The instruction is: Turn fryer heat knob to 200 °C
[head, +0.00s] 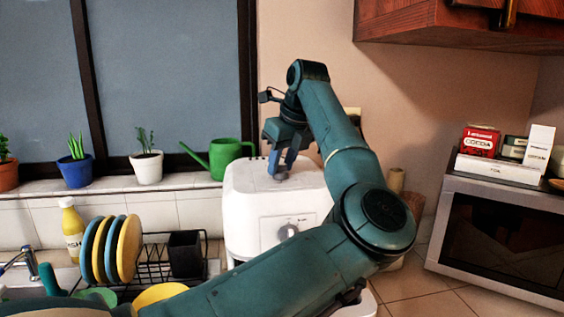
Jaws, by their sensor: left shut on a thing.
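The white fryer (246,205) stands on the counter in the middle of the head view. A round grey knob (288,231) is on its front panel, partly beside my arm; its markings are too small to read. My left gripper (281,172) points down at the top of the fryer. Its fingers are shut on a small grey knob on the top face, mostly hidden between the fingertips. I cannot read any scale around it. My right gripper is not in view.
A green watering can (223,157) and potted plants stand on the sill behind. A black dish rack (156,266) with plates (129,247) is left of the fryer. A microwave (508,235) is at the right. My left arm crosses in front of the fryer's right side.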

